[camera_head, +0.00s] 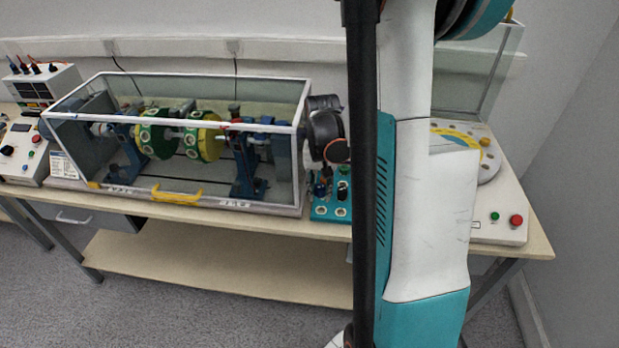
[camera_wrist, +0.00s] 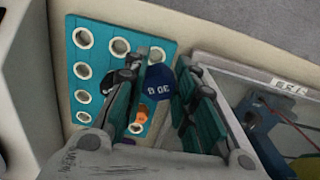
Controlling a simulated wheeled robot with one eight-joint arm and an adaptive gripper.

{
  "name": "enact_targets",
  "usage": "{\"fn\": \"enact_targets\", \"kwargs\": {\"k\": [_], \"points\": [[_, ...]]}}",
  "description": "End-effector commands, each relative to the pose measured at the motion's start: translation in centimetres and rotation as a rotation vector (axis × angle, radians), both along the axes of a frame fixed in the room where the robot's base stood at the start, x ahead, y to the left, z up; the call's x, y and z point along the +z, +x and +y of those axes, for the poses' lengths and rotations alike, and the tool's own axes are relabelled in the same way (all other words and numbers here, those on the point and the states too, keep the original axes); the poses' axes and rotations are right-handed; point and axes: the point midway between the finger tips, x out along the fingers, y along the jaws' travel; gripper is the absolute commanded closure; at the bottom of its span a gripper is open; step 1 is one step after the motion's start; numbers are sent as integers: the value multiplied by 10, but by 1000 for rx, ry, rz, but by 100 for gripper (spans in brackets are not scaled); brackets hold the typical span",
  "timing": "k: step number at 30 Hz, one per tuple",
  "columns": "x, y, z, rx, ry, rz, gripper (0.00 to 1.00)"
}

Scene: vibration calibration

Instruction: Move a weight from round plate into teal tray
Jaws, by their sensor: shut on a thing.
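My gripper (camera_wrist: 162,76) is shut on a blue weight (camera_wrist: 160,80) with white lettering, held between its two dark teal fingers. The teal tray (camera_wrist: 99,58) has rows of light-rimmed round holes and lies under and to the left of the gripper in the wrist view. An orange weight (camera_wrist: 141,117) shows low beside the left finger, at the tray. In the head view the teal tray (camera_head: 326,212) is in front of my wrist, partly behind my arm. The round plate (camera_head: 492,160) is at the right, partly hidden by my arm. I cannot tell whether the blue weight touches the tray.
A glass-walled case (camera_head: 180,190) with green and yellow discs on a shaft stands left of the tray, close to my right finger. Instruments (camera_head: 20,150) stand at the far left. A white base (camera_head: 500,225) with green and red buttons is at the right.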

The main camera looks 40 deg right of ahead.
Motion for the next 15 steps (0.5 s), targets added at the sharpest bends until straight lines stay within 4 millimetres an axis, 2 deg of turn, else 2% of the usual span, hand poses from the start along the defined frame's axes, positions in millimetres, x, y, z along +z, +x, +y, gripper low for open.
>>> {"fn": "enact_targets", "kwargs": {"k": [4, 15], "points": [[0, -8, -10, -40, 0, 0, 91], [-18, -8, -10, -42, 0, 0, 91]]}}
